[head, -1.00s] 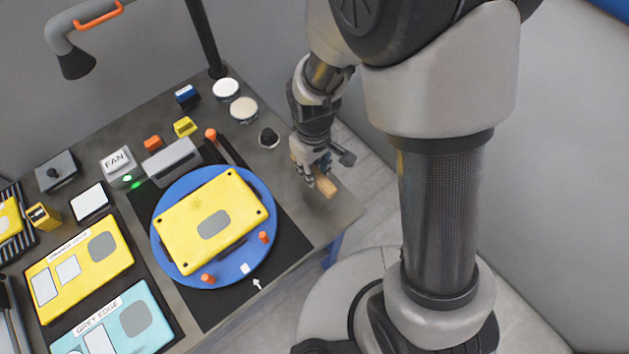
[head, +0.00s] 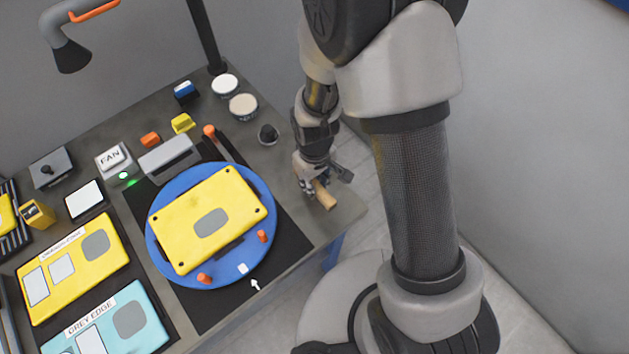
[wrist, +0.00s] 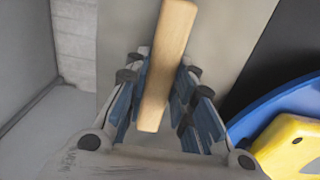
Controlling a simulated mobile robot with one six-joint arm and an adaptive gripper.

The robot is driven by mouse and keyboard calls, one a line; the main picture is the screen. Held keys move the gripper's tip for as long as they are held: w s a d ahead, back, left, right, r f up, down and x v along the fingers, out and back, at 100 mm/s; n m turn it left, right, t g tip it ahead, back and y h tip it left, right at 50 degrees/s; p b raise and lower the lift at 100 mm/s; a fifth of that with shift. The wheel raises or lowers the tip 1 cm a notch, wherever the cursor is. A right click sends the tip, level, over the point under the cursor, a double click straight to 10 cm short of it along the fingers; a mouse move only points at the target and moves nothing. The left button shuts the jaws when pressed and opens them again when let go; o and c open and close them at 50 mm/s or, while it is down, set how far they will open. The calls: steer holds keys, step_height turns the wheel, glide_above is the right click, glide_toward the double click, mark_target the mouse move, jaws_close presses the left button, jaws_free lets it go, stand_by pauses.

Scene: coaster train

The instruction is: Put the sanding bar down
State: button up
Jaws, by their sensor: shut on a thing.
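The sanding bar (head: 325,196) is a light wooden block at the right end of the workbench. My gripper (head: 315,186) is shut on it. In the wrist view the bar (wrist: 168,60) stands out lengthwise between the two blue-padded fingers of my gripper (wrist: 160,95). The bar is over the bare grey bench top near its right edge. I cannot tell whether its underside touches the bench. My fingers partly hide the bar in the head view.
A blue turntable (head: 160,262) with a yellow plate (head: 190,215) on it lies left of my gripper. A dark knob (head: 268,135) and round tubs (head: 243,107) stand farther back. The bench's right edge is close. Bare bench top (head: 300,222) lies around the bar.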

steer(key=o, duration=1)
steer(key=s+d+r+m+t+p, duration=0.1)
steer(key=d+r+p, duration=0.15)
steer(key=r, duration=0.95)
steer(key=s+d+r+m+t+p, duration=0.1)
steer(key=s+d+r+m, duration=0.15)
steer(key=r, duration=1.05)
steer(key=s+d+r+m+t, duration=0.1)
steer(key=s+d+r, duration=0.1)
steer(key=s+r, duration=0.1)
steer(key=s+d+r+m, duration=0.1)
steer(key=s+d+r, duration=0.1)
steer(key=s+r, duration=0.1)
steer(key=s+d+r+m+t, duration=0.1)
steer(key=s+r, duration=0.2)
steer(key=s, duration=0.1)
steer(key=shift+d+r+t, duration=0.25)
steer(key=shift+d+t, duration=0.05)
steer(key=shift+d, duration=0.1)
